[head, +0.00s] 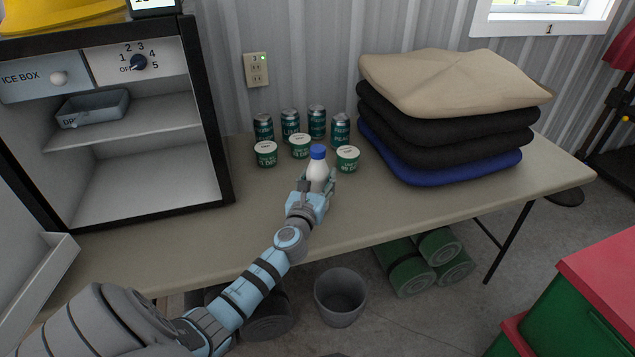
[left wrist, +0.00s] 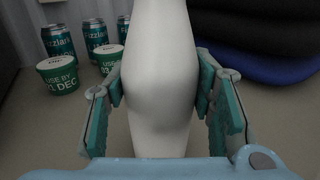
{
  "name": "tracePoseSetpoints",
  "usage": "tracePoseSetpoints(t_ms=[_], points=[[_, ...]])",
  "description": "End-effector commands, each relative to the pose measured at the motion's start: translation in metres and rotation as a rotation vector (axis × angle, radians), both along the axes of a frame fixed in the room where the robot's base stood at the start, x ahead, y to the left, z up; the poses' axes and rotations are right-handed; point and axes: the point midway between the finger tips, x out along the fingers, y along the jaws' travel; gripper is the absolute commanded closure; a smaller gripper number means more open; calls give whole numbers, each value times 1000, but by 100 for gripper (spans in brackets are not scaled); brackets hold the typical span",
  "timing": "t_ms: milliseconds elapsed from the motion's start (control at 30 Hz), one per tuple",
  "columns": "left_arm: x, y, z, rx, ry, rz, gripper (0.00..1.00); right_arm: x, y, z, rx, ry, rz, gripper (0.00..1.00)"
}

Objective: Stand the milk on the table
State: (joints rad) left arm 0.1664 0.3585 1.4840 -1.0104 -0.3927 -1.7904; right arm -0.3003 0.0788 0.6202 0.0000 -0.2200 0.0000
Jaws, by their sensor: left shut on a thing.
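The milk (head: 318,169) is a white bottle with a blue cap. It is upright over the table (head: 225,226), in front of the cans and tubs. I cannot tell whether its base touches the tabletop. My left gripper (head: 319,183) is shut on the milk, with a finger on each side of it. In the left wrist view the milk (left wrist: 160,85) fills the middle between the teal finger pads, and its cap is out of frame. My right gripper is not in view.
Several teal cans (head: 290,123) and white-and-green tubs (head: 266,154) stand behind the milk. Folded blankets (head: 450,125) are stacked to the right. An open ice box (head: 150,170) is at left. The table front is clear. A grey bin (head: 340,298) is on the floor below.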

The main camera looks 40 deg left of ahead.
Motion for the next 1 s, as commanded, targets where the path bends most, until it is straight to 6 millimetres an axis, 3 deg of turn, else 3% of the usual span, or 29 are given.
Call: tracePoseSetpoints(t_ms=[200,233,333,733,867,1000], points=[[0,0,-4,-1,-1,0,100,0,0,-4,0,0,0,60],[0,0,-4,-1,0,0,48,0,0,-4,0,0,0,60],[0,0,-4,0,0,0,32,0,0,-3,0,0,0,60],[0,0,5,1,0,0,31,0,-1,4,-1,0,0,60],[-22,-9,2,1,3,-1,31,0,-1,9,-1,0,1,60],[-56,-25,3,-1,3,-1,31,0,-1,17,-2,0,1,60]])
